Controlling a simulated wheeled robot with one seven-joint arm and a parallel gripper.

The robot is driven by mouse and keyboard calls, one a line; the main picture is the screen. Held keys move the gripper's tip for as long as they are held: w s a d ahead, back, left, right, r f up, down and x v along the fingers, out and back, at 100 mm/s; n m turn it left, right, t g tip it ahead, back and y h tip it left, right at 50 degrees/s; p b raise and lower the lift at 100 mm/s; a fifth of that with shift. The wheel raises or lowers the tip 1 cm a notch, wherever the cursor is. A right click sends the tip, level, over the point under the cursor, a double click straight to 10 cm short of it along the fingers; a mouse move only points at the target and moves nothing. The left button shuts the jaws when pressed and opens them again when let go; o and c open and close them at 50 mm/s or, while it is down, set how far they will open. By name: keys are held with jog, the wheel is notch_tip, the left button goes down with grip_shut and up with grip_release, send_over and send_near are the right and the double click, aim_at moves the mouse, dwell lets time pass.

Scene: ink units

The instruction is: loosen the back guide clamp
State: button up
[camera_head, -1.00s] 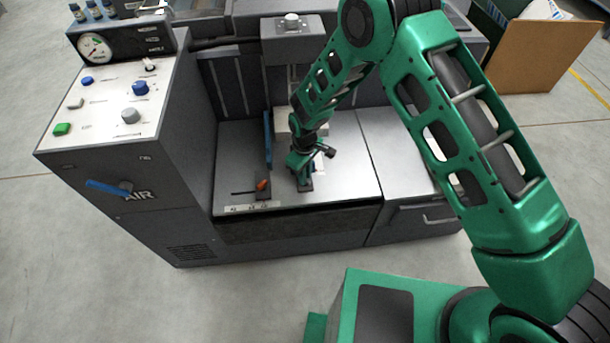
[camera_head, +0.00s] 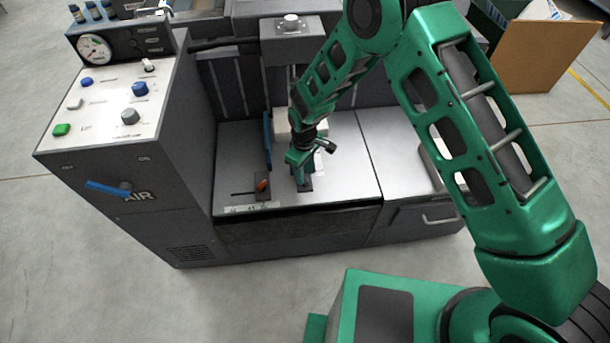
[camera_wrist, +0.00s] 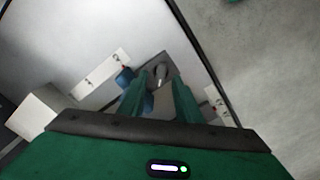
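My gripper (camera_head: 303,172) is low over the metal bed, pointing down at a small dark clamp block (camera_head: 305,186), probably the back guide clamp. In the wrist view, my gripper's two green fingers (camera_wrist: 160,88) stand apart. A grey clamp lever (camera_wrist: 160,73) shows between their tips, with a gap visible; I cannot tell whether either finger touches it. The dark block below the lever is partly hidden by the fingers. A second clamp with an orange-red lever (camera_head: 262,185) sits to the left on the bed, beside the blue guide (camera_head: 268,140).
A control cabinet (camera_head: 115,105) with knobs and a blue AIR lever (camera_head: 108,188) stands at the left. A white block (camera_head: 282,122) lies behind my gripper. The metal bed (camera_head: 345,165) is clear to the right. White scale strips (camera_wrist: 101,74) flank the fingers in the wrist view.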

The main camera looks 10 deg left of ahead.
aim_at(305, 179)
notch_tip(305, 179, up, 8)
jog(key=shift+r, duration=0.25)
dwell(0.4)
